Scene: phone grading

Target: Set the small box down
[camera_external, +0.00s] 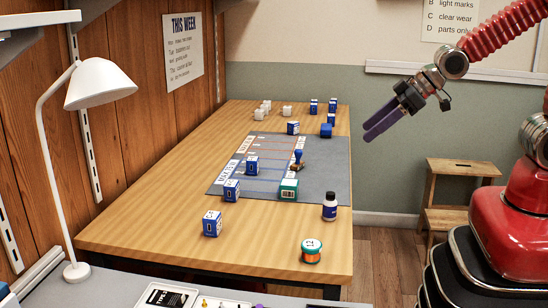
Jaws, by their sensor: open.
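Several small blue-and-white boxes stand on the wooden table; one (252,165) is on the grey mat (325,178), another (231,190) is at the mat's left edge, and one (212,224) is on bare wood nearer the front. A small green-and-white box (289,188) sits on the mat's front part. I cannot tell which box the task means. My gripper (373,131) is raised in the air to the right of the table, its purple fingers pointing down-left. It is open and I see nothing between the fingers. No box is near it.
A blue stamp (298,160) stands on the mat. A wooden step stool (457,195) is right of the table. The front-left tabletop is bare.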

